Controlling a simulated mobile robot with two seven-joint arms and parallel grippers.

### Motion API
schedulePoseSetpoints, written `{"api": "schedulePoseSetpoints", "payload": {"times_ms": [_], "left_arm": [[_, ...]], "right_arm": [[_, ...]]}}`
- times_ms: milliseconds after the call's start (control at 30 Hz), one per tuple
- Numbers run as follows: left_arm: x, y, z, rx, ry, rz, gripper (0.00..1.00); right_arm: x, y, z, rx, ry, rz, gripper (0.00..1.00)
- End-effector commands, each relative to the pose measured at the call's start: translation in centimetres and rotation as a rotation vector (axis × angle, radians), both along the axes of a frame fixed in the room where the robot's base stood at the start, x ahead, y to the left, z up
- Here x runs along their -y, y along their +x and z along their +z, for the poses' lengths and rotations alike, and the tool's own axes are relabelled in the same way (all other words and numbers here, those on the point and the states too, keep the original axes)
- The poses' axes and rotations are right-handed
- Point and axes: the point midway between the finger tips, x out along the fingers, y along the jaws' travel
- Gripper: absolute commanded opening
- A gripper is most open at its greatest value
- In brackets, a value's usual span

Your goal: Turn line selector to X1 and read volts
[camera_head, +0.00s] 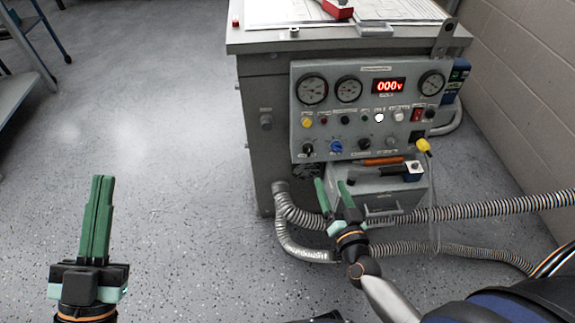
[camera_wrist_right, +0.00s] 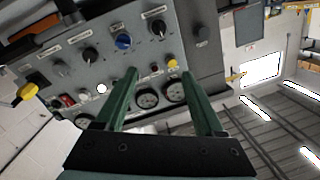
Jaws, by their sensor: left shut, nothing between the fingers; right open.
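The grey control panel (camera_head: 352,127) on the cabinet front carries a red display (camera_head: 388,86) that reads 000v. Its lower row has a black knob (camera_head: 308,149), a blue knob (camera_head: 336,146) and more black knobs. The labels are too small to read, so I cannot tell which knob is the line selector. My right gripper (camera_head: 332,184) is open and empty, below the blue knob in the head view. In the right wrist view the blue knob (camera_wrist_right: 123,41) lies beyond the open fingers (camera_wrist_right: 157,70). My left gripper (camera_head: 102,180) is shut and empty, over the floor at left.
A small grey box (camera_head: 375,190) with an orange-handled tool (camera_head: 383,161) on it juts out below the panel. Ribbed hoses (camera_head: 470,210) run right along the floor. A yellow plug (camera_head: 423,146) hangs at the panel's right edge.

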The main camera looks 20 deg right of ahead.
Motion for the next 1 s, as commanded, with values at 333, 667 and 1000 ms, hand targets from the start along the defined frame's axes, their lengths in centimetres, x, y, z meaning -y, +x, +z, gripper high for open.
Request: {"api": "schedulePoseSetpoints", "payload": {"times_ms": [333,667,1000], "left_arm": [[0.8,-4.4,1.7,0.282,-0.006,-0.062,0.0],[0.9,-4.5,0.7,0.281,-0.017,-0.074,0.0],[1.0,-4.4,-1.0,0.265,-0.035,-0.09,0.0]], "right_arm": [[4.5,1.2,-4.8,0.069,0.069,-0.197,0.71],[6.1,5.6,-4.7,0.075,0.072,-0.206,0.71],[8.1,11.3,-4.7,0.072,0.072,-0.202,0.71]]}}
